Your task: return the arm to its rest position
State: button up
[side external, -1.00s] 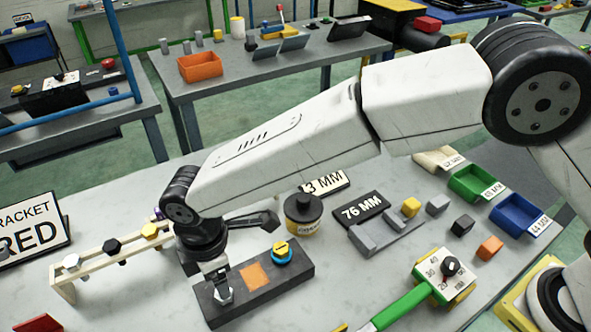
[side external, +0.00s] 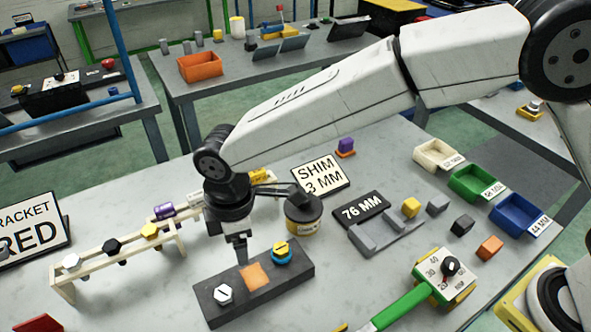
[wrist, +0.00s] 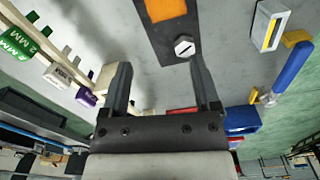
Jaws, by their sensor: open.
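My gripper (side external: 240,258) points down just above the dark block (side external: 293,289), near its left part. In the wrist view my gripper (wrist: 160,82) has its two fingers apart with nothing between them. A white hex bolt head (side external: 223,293) sits on the left end of the block; it also shows in the wrist view (wrist: 184,46) beyond the fingertips. An orange square (side external: 255,275) lies mid-block, and a blue and yellow round part (side external: 281,253) is at the right end.
A wooden rack (side external: 110,256) with several coloured bolts stands to the left. A dark-lidded jar (side external: 303,213) is close behind my wrist. A green-handled tool (side external: 405,302) lies at the front right, and bins (side external: 476,184) line the right.

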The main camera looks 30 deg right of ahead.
jog(key=d+r+m+t, duration=0.1)
jog(key=d+m, duration=0.8)
jog(key=d, duration=1.4)
jog(key=s+d+f+m+t, duration=0.1)
jog(key=s+d+m, duration=0.6)
jog(key=d, duration=0.6)
jog(key=shift+s+d+f, duration=0.2)
jog(key=shift+s+d, duration=0.05)
jog(key=shift+s, duration=0.95)
